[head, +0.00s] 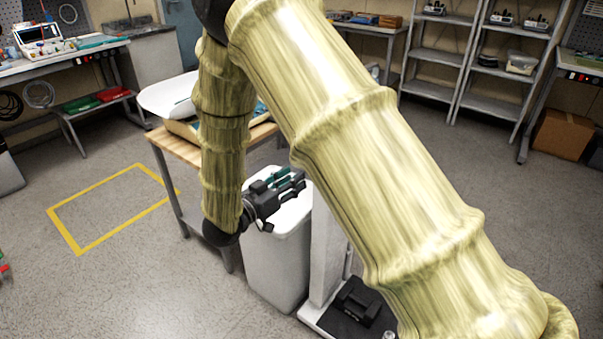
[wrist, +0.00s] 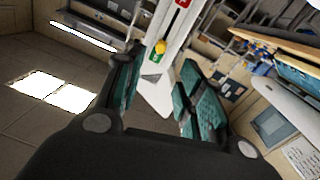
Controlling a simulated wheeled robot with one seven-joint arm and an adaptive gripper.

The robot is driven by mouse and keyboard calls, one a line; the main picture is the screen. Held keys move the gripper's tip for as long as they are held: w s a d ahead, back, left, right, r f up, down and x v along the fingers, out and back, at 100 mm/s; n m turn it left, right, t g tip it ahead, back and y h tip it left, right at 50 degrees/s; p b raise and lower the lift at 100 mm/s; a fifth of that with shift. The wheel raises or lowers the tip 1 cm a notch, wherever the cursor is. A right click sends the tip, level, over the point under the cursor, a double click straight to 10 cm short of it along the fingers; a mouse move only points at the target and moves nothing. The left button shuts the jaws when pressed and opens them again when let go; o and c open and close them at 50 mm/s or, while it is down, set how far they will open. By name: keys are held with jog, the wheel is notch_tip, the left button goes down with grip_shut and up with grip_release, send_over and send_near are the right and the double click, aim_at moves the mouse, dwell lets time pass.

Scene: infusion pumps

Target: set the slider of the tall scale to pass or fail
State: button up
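The tall scale shows in the head view as a white column (head: 325,250) rising from a low base, partly hidden behind my arm. In the wrist view its white panel (wrist: 174,38) appears tilted, beyond my fingers. A yellow slider knob (wrist: 160,47) sits on the panel, close to a green mark (wrist: 153,60) and away from a red label (wrist: 183,3). My gripper (wrist: 162,62) is open and empty, with teal pads. The knob appears between the fingertips, apparently apart from them. In the head view my gripper (head: 287,184) is above a white bin, left of the column.
The white bin (head: 272,262) stands beside the scale. A dark object (head: 357,302) rests on the scale's base. A wooden-topped table (head: 172,145) stands behind my arm. Shelves (head: 440,57) line the back. The floor at left, with a yellow outline (head: 115,186), is clear.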

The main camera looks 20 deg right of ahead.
jog(key=shift+v, duration=0.9)
jog(key=s+d+f+n+y+p, duration=0.2)
jog(key=s+f+n+y, duration=0.25)
jog(key=f, duration=0.75)
jog(key=s+d+f+n+y+p, duration=0.1)
jog(key=s+d+f+n+y, duration=0.3)
jog(key=f, duration=0.7)
jog(key=s+f+g+y+p, duration=0.1)
jog(key=s+f+g+y, duration=0.1)
jog(key=s, duration=0.8)
jog(key=s+a+f+n+g+y+p, duration=0.1)
jog(key=s+f+g, duration=0.3)
jog(key=s, duration=0.7)
jog(key=s+a+f+g+y, duration=0.1)
jog(key=s+f+g+y, duration=0.2)
jog(key=s, duration=0.8)
jog(key=shift+f+y+p, duration=0.4)
jog(key=shift+f+y, duration=0.15)
jog(key=shift+f, duration=0.05)
jog(key=shift+s, duration=0.1)
